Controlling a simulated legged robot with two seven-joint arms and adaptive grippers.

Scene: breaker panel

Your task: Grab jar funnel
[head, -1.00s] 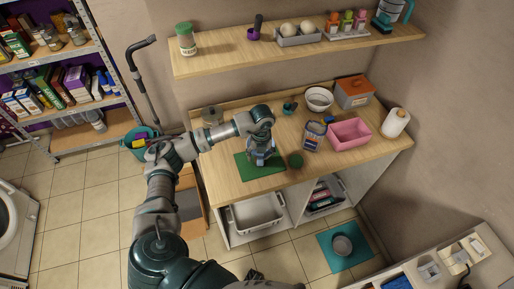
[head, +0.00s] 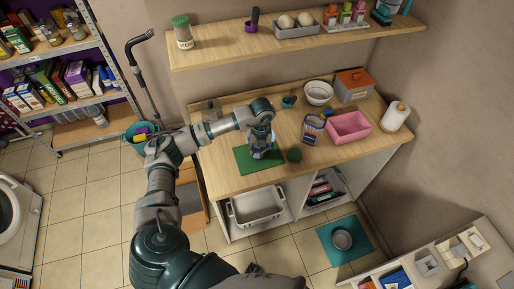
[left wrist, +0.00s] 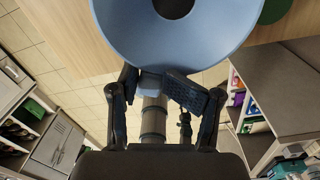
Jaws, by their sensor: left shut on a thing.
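The blue jar funnel (left wrist: 123,40) fills the top of the left wrist view, its wide rim and dark central hole facing the camera. My left gripper (left wrist: 165,88) is shut on its near side, with dark fingers at the rim. In the head view the left gripper (head: 262,143) is over the green mat (head: 243,165) on the wooden counter, and the funnel (head: 259,153) shows as a small blue shape below it, partly hidden. I cannot tell whether the funnel touches the mat. My right gripper is not in view.
A round green lid (head: 294,155) lies right of the mat. A labelled jar (head: 313,128), a pink bin (head: 348,128) and a paper roll (head: 396,116) stand farther right. A glass jar (head: 210,111) is behind my left forearm. A wooden shelf (head: 290,50) hangs above the counter.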

